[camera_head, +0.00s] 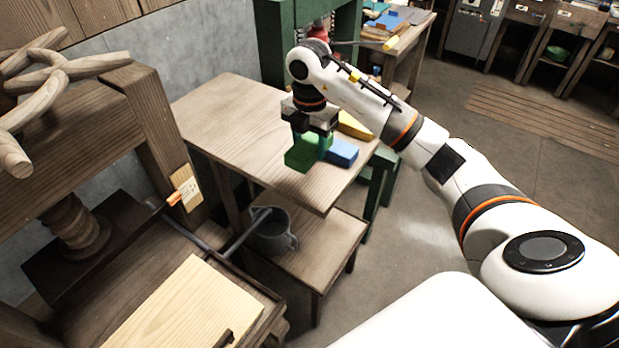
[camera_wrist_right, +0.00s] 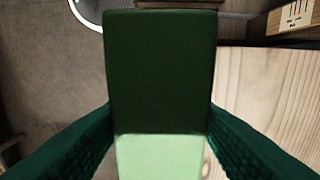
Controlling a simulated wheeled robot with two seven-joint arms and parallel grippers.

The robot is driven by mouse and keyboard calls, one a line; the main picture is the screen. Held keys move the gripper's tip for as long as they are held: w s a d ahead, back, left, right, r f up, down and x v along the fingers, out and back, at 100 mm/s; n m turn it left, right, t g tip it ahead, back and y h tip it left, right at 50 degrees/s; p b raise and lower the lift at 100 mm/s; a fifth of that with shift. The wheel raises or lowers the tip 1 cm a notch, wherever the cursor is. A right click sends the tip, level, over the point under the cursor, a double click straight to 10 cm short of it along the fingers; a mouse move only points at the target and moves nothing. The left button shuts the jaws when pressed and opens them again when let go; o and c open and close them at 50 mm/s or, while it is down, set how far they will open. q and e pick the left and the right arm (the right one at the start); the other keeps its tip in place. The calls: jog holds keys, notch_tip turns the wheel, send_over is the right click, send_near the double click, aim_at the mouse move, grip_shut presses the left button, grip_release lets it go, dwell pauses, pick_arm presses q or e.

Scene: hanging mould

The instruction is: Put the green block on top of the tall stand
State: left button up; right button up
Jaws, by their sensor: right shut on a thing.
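The green block (camera_head: 302,153) is held at the front part of the wooden table, left of a blue block. My right gripper (camera_head: 312,138) is above it, pointing down, with green fingers on either side. In the right wrist view the green block (camera_wrist_right: 160,75) fills the middle between the two green fingers (camera_wrist_right: 160,135), which are shut on it. I cannot tell whether its underside touches the table. No thing is clearly recognisable as the tall stand. My left gripper is not in view.
The blue block (camera_head: 343,153) and a yellow block (camera_head: 355,126) lie close right of the green block. The wooden table (camera_head: 235,115) is bare on its left. A wooden press frame (camera_head: 150,130) stands at left.

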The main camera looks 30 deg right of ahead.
aim_at(310, 183)
notch_tip(310, 183, down, 9)
jog(key=shift+r+p, duration=0.1)
jog(key=shift+p, duration=0.85)
jog(key=shift+f, duration=0.2)
jog(key=shift+f, duration=0.15)
jog(key=o, duration=1)
jog(key=shift+o, duration=0.2)
